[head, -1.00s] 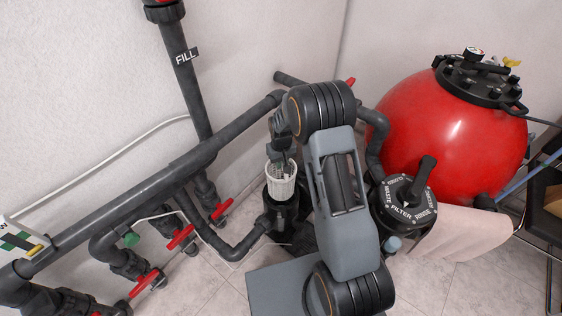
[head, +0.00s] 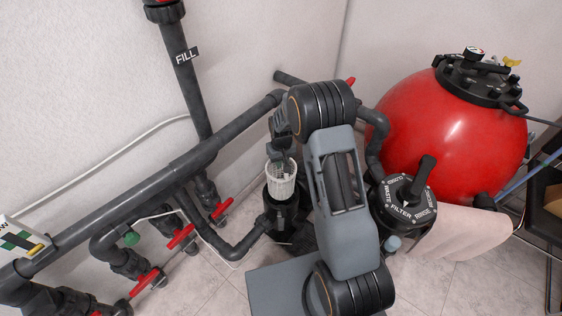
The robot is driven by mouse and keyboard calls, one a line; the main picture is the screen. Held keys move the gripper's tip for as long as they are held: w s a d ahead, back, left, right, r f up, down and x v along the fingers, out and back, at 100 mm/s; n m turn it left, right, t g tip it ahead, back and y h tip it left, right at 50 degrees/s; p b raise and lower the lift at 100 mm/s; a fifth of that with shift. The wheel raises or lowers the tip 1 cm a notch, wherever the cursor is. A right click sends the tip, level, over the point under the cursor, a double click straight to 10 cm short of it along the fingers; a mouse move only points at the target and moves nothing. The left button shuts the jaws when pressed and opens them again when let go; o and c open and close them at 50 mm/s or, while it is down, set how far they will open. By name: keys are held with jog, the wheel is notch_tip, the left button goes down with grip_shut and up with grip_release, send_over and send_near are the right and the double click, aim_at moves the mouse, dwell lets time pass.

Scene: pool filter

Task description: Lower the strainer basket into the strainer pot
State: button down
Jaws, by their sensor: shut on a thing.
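The white strainer basket (head: 281,180) is upright at the mouth of the black strainer pot (head: 284,214). Its lower end overlaps the pot's rim in the picture, and I cannot tell how far inside it is. My gripper (head: 279,158) is shut on the basket at its top and sits directly above it. The fingertips are small and partly hidden by the basket's rim and my arm. My arm covers the area just right of the pot.
A grey pipe (head: 238,250) joins the pot from the left. Red valve handles (head: 181,237) sit on pipes at the left. A black multiport valve (head: 404,200) and a red filter tank (head: 450,140) stand at the right. A large pipe (head: 150,190) runs diagonally behind.

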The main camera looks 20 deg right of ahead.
jog(key=shift+f, duration=0.2)
notch_tip(320, 180, down, 7)
jog(key=b, duration=0.4)
jog(key=shift+r+b, duration=0.2)
jog(key=shift+b, duration=0.15)
dwell(0.6)
jog(key=shift+f, duration=0.15)
dwell(1.1)
notch_tip(320, 180, down, 16)
jog(key=b, duration=1)
jog(key=shift+r+b, duration=0.2)
jog(key=shift+b, duration=0.2)
dwell(1.9)
dwell(0.9)
